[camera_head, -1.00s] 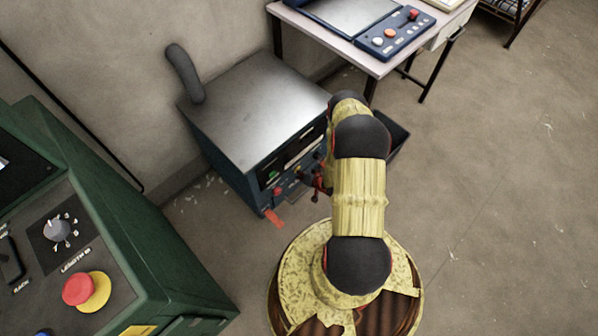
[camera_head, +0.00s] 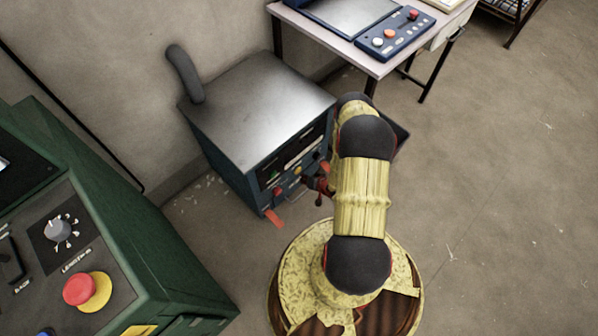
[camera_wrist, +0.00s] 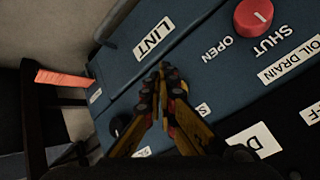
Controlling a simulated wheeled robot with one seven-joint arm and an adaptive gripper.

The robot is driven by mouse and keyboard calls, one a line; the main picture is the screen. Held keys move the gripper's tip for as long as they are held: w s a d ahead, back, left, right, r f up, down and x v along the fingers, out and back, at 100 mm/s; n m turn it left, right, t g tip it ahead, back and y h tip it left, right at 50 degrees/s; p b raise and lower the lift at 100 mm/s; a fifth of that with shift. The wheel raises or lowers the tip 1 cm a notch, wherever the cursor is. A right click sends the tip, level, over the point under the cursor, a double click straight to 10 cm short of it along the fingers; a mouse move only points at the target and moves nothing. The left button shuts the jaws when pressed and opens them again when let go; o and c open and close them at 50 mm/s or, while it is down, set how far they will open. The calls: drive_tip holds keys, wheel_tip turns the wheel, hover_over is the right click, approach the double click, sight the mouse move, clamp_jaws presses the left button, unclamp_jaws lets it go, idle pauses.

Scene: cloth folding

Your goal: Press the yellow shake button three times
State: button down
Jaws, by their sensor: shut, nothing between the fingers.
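A small yellow button (camera_head: 298,170) shows on the front of the dark blue machine (camera_head: 262,115) in the head view; its label is too small to read there. My gripper (camera_head: 312,181) is at the machine's front, just right of and below that button. Contact cannot be told. In the wrist view my gripper (camera_wrist: 164,72) is shut and empty, its fingertips over the blue panel (camera_wrist: 185,60) near the LINT label (camera_wrist: 153,38). No yellow button can be made out in the wrist view; my fingers hide part of the panel.
A red knob (camera_wrist: 254,17) marked OPEN and SHUT lies right of my fingers. An orange tag (camera_head: 273,217) sticks out at the machine's lower edge. A green console (camera_head: 150,250) stands left, a table (camera_head: 373,63) behind right. Floor on the right is clear.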

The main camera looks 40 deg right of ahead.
drive_tip(key=shift+s, duration=0.15)
drive_tip(key=shift+s+d, duration=0.2)
drive_tip(key=shift+s, duration=2.15)
